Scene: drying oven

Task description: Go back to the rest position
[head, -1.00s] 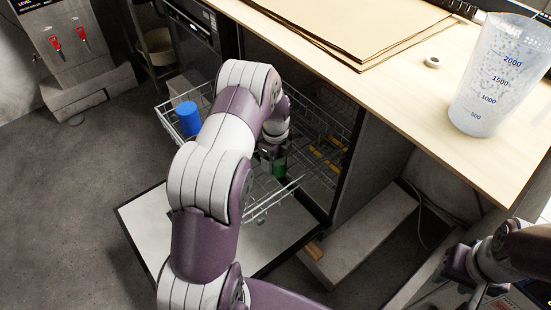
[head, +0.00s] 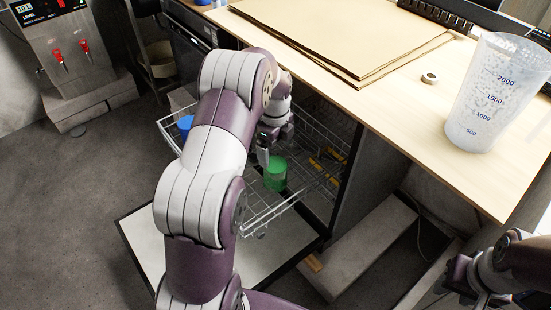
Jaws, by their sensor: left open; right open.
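My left arm reaches in from the lower left over the pulled-out wire rack (head: 262,216). My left gripper (head: 265,155) is open and empty just above and to the left of a green cup (head: 275,174), which stands in the rack. A blue cup (head: 185,124) stands at the rack's left side, partly hidden by my arm. My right gripper (head: 468,302) is at the lower right edge, partly cut off by the frame; it is open, and nothing shows in it.
The wooden table (head: 400,110) carries brown sheets (head: 350,35), a tape roll (head: 430,78) and a large measuring beaker (head: 490,95). The lowered oven door (head: 150,225) lies below the rack. Open grey floor (head: 60,220) is on the left.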

